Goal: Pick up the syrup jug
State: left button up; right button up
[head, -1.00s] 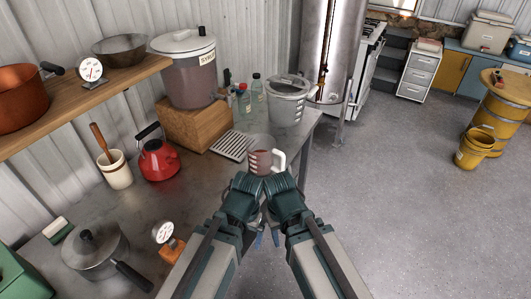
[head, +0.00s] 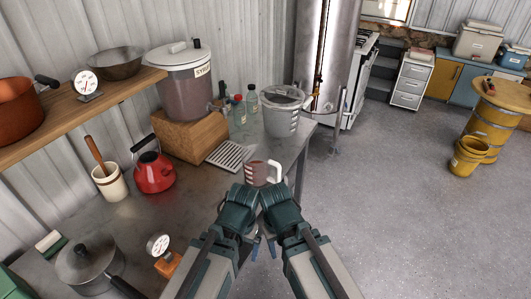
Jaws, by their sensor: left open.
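The syrup jug (head: 254,175) is a small clear measuring jug with reddish-brown liquid and a pale handle on its right. It stands upright at the right edge of the metal counter (head: 199,213). My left gripper (head: 240,190) is open, just in front of the jug's lower left in this view. My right gripper (head: 277,193) is beside it, just below the handle. The fingertips are mostly hidden behind the gripper bodies, so contact with the jug cannot be seen. The jug's lower part is partly covered.
A red kettle (head: 154,176) is left. Open floor lies right.

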aim_at(257, 161)
jog(key=l+u, duration=0.25)
jog(key=u, duration=0.15)
jog(key=k+l+u, duration=0.2)
jog(key=u, duration=0.25)
jog(key=k+l+u, duration=0.1)
jog(key=u, duration=0.3)
jog(key=k+l, duration=0.05)
jog(key=l, duration=0.05)
